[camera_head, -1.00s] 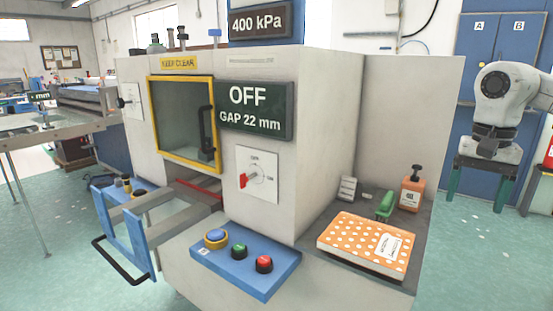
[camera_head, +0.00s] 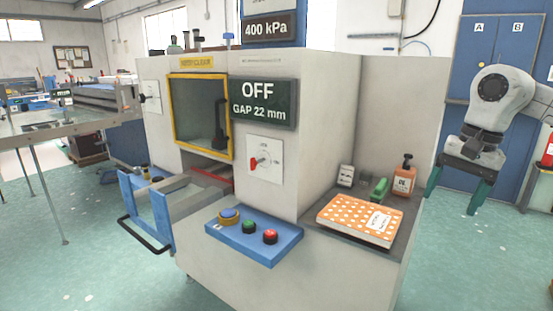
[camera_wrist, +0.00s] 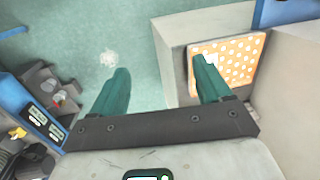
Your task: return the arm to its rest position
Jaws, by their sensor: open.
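My gripper (camera_head: 455,188) hangs at the right side in the head view, below my grey arm, in front of the blue cabinet. Its two green fingers point down and are spread apart with nothing between them. The right finger partly overlaps the orange dotted book (camera_wrist: 222,58) in the wrist view.
The machine's shelf holds the orange dotted book (camera_head: 360,218), an orange bottle (camera_head: 404,180) and a green object (camera_head: 379,190). A blue button panel (camera_head: 254,238) juts from the machine's front. A blue cabinet (camera_head: 485,60) stands behind my arm. The green floor (camera_head: 470,265) is clear below.

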